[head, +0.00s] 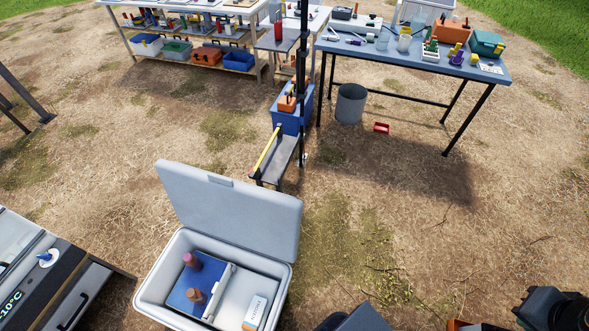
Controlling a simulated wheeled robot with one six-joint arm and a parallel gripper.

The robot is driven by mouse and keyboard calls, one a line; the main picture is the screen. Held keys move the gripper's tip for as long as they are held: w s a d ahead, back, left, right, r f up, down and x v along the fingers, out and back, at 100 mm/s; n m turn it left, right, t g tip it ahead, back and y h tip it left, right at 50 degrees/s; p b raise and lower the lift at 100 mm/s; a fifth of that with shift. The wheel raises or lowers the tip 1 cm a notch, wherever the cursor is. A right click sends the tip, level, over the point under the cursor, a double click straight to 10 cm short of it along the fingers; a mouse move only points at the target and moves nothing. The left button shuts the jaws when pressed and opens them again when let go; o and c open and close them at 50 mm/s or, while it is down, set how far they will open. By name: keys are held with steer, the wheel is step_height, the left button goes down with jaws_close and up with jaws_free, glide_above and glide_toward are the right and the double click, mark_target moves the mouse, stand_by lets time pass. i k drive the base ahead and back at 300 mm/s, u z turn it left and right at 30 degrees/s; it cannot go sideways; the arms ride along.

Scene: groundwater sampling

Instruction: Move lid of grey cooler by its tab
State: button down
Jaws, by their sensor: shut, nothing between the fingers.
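The grey cooler (145,297) stands on the ground at the lower left of centre. Its lid (235,212) stands open, raised and leaning back at the cooler's far edge. A small tab (220,180) shows on the lid's upper edge. Inside the cooler are a blue block (184,297) with two brown-capped bottles and a white and orange box (254,312). My gripper's fingers do not show; dark parts at the bottom right corner look like my arm, well apart from the cooler.
A grey unit with a -10°C display (12,298) stands left of the cooler. Beyond it are a low step (280,158), a blue bin (291,120), a dark pole, a grey bucket (351,103) and a laden blue table (490,75).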

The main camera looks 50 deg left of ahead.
mark_target(264, 221)
steer(key=u, duration=0.5)
steer(key=i, duration=2)
steer(key=u, duration=4)
steer(key=i, duration=0.55)
